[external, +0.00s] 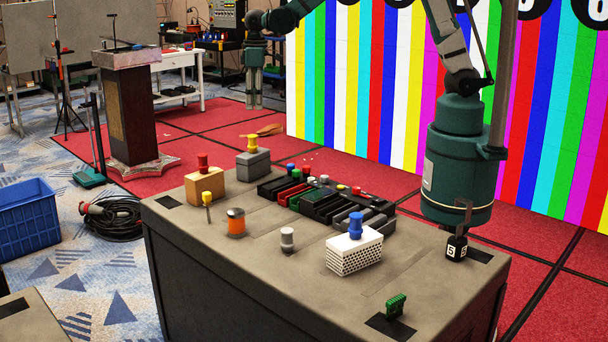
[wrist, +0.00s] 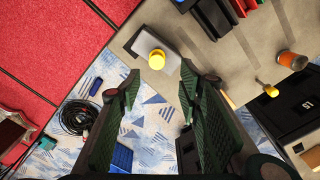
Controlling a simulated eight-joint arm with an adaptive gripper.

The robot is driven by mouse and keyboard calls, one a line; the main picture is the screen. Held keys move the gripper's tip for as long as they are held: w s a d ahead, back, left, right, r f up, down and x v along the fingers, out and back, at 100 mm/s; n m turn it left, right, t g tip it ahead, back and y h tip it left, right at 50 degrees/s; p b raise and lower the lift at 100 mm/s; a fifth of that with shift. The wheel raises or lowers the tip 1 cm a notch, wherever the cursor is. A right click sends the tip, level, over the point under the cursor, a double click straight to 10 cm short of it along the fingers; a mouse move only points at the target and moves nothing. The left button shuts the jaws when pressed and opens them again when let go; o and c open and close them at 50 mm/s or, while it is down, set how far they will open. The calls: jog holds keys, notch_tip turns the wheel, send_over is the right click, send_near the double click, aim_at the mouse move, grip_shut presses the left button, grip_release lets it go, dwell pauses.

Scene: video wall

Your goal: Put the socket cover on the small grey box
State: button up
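A small grey box (external: 253,165) with a yellow knob on top stands at the far left of the table. It also shows in the wrist view (wrist: 142,42), with its yellow knob (wrist: 157,59) just beyond the fingertips. I cannot tell for sure which thing is the socket cover; a white perforated block (external: 352,258) with a blue knob stands at the table's front right. My gripper (external: 254,104) hangs high, behind the table in the external view. In the wrist view my gripper (wrist: 160,80) is open, with nothing between its fingers.
A tan block (external: 205,190) with a red knob stands near the grey box. Dark bins (external: 322,205) fill the table's middle. A green part (external: 396,306) stands at the front.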

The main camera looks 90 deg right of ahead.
jog(key=s+a+r+t, duration=0.2)
jog(key=s+a+r, duration=0.2)
jog(key=s+r, duration=0.6)
jog(key=s+a+r+t, duration=0.35)
jog(key=s+r, duration=0.25)
jog(key=s, duration=0.9)
jog(key=s+a+f+t, duration=0.1)
jog(key=s+a, duration=0.1)
jog(key=s, duration=0.7)
jog(key=shift+s+a, duration=0.2)
jog(key=shift+s, duration=0.1)
